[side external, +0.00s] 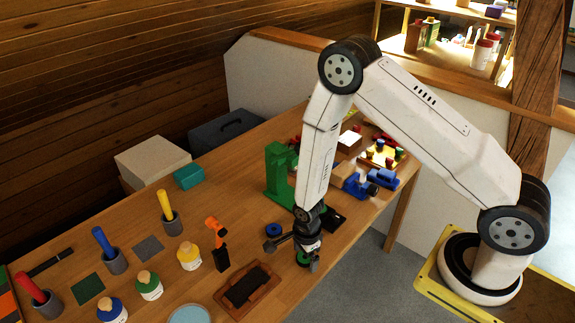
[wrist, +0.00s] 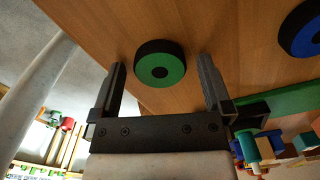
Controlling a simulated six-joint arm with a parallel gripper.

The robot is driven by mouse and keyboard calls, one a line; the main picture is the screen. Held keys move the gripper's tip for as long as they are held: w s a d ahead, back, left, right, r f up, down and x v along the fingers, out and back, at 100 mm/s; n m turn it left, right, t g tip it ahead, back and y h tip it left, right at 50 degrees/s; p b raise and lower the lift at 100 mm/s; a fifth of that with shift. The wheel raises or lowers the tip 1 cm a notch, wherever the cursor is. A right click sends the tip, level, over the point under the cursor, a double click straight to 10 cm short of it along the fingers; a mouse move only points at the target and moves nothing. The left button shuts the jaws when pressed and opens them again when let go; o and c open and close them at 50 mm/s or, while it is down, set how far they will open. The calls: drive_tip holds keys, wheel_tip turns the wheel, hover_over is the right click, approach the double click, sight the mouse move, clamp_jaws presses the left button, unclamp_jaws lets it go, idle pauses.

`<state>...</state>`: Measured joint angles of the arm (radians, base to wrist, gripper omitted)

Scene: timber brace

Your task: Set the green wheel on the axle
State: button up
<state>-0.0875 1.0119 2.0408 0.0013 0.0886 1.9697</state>
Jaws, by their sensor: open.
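The green wheel (wrist: 160,66) has a black tyre, a green face and a dark hub, and lies on the wooden table near its edge. My gripper (wrist: 161,76) is open, with one finger on each side of the wheel and visible gaps between. In the side view my gripper (side external: 309,262) is low over the table's near edge and partly hides the wheel (side external: 303,259). I cannot tell for sure which part is the axle.
A tall green stand (side external: 279,170) stands behind.

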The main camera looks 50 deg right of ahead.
drive_tip(key=c, duration=1.3)
drive_tip(key=shift+o, duration=0.2)
drive_tip(key=shift+r, duration=0.15)
wheel_tip(320, 180, up, 10)
drive_tip(key=shift+d, duration=0.15)
idle(0.4)
drive_tip(key=shift+w+d+r+n, duration=0.85)
drive_tip(key=shift+w+d, duration=0.3)
drive_tip(key=shift+d, duration=1.3)
drive_tip(key=shift+w+d+r+n, duration=0.9)
drive_tip(key=shift+w+d, duration=0.2)
drive_tip(key=shift+d, duration=1.4)
drive_tip(key=shift+w+d+r+n, duration=0.85)
drive_tip(key=shift+w+d, duration=0.3)
drive_tip(key=shift+d, duration=1.3)
